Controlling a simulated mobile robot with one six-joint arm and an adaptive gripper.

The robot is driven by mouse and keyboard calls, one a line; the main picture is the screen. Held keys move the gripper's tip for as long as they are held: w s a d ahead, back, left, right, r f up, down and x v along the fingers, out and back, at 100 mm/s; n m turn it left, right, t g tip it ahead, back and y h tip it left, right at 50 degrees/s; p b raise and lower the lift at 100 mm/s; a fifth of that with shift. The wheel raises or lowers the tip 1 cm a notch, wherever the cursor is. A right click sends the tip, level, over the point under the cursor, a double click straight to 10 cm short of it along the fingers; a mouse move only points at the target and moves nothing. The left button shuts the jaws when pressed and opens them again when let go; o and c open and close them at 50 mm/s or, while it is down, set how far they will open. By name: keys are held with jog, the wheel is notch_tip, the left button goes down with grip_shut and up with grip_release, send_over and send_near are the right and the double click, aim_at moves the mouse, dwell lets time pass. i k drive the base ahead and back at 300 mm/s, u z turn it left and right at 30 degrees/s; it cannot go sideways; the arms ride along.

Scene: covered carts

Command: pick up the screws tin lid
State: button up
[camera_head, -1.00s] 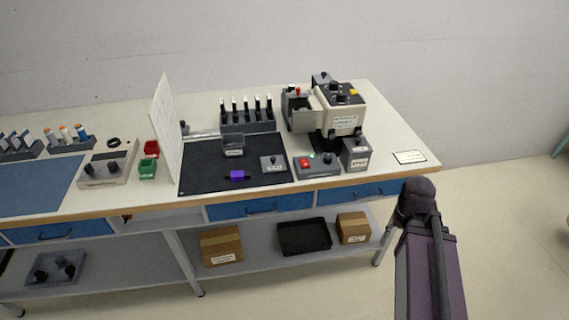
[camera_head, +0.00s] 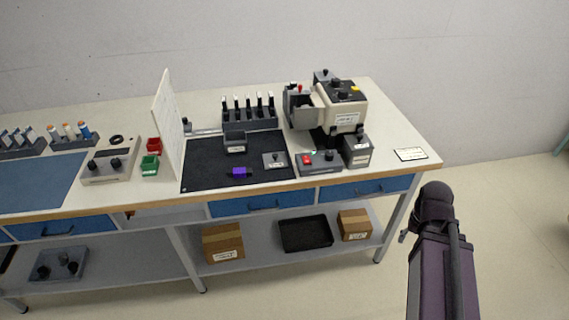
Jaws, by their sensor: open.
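Two knobbed grey pieces could be the screws tin lid; the labels are too small to read. One is a flat grey plate with a dark knob (camera_head: 275,160), lying on the black mat (camera_head: 207,176). The other is the knobbed top of a labelled grey tin (camera_head: 357,153) right of the mat. An open grey box (camera_head: 235,146) with a label stands on the mat, left of and behind the flat plate. My dark arm rises at the lower right, off the bench's front edge. My gripper cannot be made out.
A purple block (camera_head: 239,173) lies on the mat. A control box with a red button (camera_head: 320,162) stands between plate and tin, before a cream machine (camera_head: 341,106). A rack (camera_head: 249,119) stands behind; an upright white panel (camera_head: 168,125) borders the mat's left.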

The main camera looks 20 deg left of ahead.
aim_at(275, 160)
jog(key=z, duration=0.05)
jog(key=k, duration=0.9)
jog(key=u, duration=0.5)
jog(key=i, duration=1)
